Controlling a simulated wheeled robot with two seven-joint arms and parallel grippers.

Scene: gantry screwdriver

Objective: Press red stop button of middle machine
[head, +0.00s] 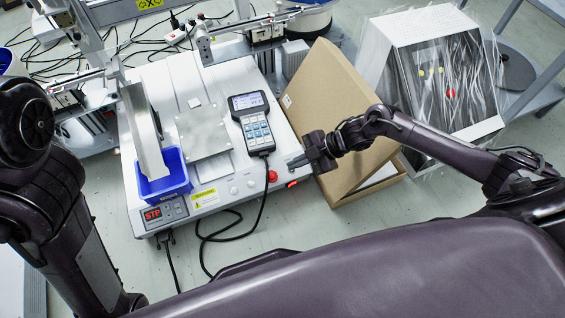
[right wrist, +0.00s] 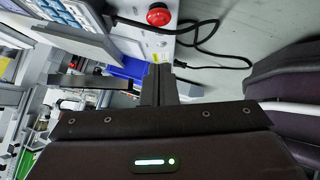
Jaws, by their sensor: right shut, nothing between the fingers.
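The middle machine (head: 236,80) is a light grey benchtop unit in the centre of the head view. Its red stop button (head: 272,176) sits on the front panel near the right corner; it also shows at the top of the right wrist view (right wrist: 158,14). My right gripper (head: 291,163) is shut and empty, its fingertips just to the upper right of the button and apart from it in the picture. Its dark fingers (right wrist: 160,82) point toward the machine in the right wrist view. My left gripper is out of view; only my left arm shows.
A handheld controller (head: 252,122) with a black cable lies on the machine. A blue bin (head: 163,186) is at its front left. An open cardboard box (head: 335,110) stands close to its right side, beside my right gripper. A plastic-wrapped machine (head: 405,40) is farther right.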

